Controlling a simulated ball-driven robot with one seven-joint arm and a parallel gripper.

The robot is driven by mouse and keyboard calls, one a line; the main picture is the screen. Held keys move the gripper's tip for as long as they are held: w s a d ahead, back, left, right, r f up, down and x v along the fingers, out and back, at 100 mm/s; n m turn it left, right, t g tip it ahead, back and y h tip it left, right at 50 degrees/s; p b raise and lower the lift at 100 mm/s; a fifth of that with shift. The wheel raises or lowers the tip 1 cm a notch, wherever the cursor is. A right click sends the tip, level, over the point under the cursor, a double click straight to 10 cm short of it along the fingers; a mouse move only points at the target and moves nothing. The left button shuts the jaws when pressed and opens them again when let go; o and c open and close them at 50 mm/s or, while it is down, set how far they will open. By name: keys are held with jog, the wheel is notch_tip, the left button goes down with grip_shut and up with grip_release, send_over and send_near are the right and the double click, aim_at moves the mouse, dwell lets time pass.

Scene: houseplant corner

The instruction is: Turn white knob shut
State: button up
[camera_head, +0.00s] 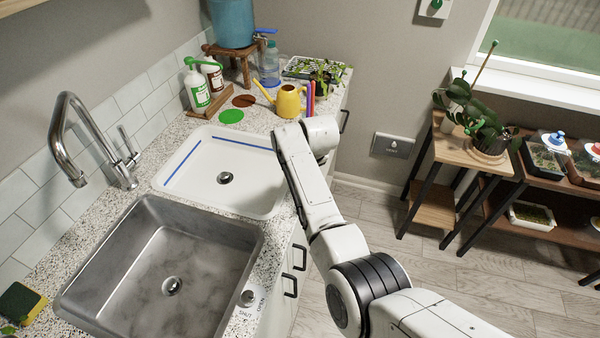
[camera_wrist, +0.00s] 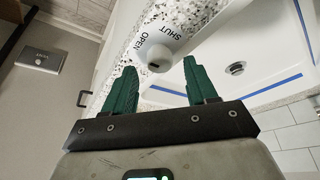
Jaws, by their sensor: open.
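The white knob (camera_wrist: 158,54) is on the speckled counter rim beside the white basin (camera_wrist: 265,30), seen in the wrist view. OPEN is printed to its left and SHUT to its upper right. A small dark spot shows on its near side; which mark the knob points at I cannot tell. My gripper (camera_wrist: 160,67) has two green fingers, spread apart and empty, with the knob between and just beyond their tips in the picture. Contact is not visible. In the head view my arm hides this knob and the gripper; the white basin (camera_head: 257,189) shows left of the arm.
Another knob (camera_head: 249,298), marked SHUT and OPEN, is beside the steel sink (camera_head: 250,240). A yellow watering can (camera_head: 290,101), spray bottles (camera_head: 196,88) and a blue barrel (camera_head: 232,22) stand behind the basin. Plant shelves (camera_head: 470,155) stand right; floor between is clear.

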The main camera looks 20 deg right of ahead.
jog(key=shift+x, duration=0.95)
jog(key=c, duration=1)
